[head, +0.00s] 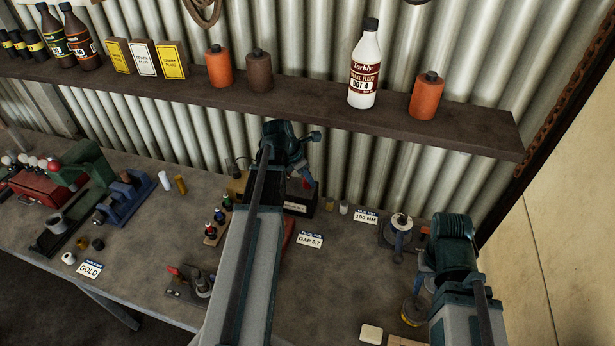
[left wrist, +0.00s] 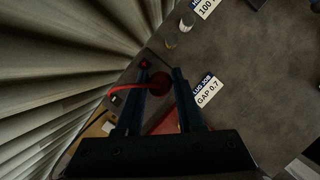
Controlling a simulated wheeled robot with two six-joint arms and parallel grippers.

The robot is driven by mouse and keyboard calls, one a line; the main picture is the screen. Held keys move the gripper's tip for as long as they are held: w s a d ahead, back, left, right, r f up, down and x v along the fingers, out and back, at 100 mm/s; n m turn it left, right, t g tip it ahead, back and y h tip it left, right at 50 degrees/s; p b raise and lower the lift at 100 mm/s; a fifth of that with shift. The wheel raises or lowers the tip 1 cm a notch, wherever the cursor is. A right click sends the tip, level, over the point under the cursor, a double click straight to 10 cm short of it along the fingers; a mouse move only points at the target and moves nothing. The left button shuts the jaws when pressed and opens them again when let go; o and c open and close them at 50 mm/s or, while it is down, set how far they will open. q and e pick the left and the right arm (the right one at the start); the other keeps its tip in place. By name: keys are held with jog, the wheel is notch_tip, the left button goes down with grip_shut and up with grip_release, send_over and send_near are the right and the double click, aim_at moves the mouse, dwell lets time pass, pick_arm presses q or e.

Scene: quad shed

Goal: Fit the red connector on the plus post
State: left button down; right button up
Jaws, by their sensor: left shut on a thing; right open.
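The red connector (left wrist: 160,83) with its red cable (left wrist: 122,90) is between the fingers of my left gripper (left wrist: 161,75) in the left wrist view. In the head view my left gripper (head: 305,182) points down over the dark battery box (head: 297,205), with a bit of red at its fingertips. A small red mark (left wrist: 145,63) lies on the dark box just beyond the left fingertip. I cannot tell the plus post clearly, nor whether the connector touches it. My right gripper (head: 420,285) is open at the right of the bench, partly hidden by its own arm.
A "GAP 0.7" card (head: 310,240) and a "100 NM" card (head: 366,216) lie right of the box. A rack of small bottles (head: 217,224) stands left of my left arm. The shelf (head: 200,84) overhangs behind. The bench centre right is mostly clear.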

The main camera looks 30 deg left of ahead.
pick_arm(q)
jog(key=shift+f+b, duration=1.25)
jog(key=shift+b, duration=0.05)
pick_arm(e)
jog(key=shift+f, duration=1.3)
pick_arm(q)
jog(key=shift+c, duration=2.2)
grip_release()
jog(key=shift+o, duration=0.2)
jog(key=o, duration=0.4)
jog(key=shift+c, duration=0.2)
jog(key=shift+r, duration=0.1)
pick_arm(e)
jog(key=shift+r, duration=0.15)
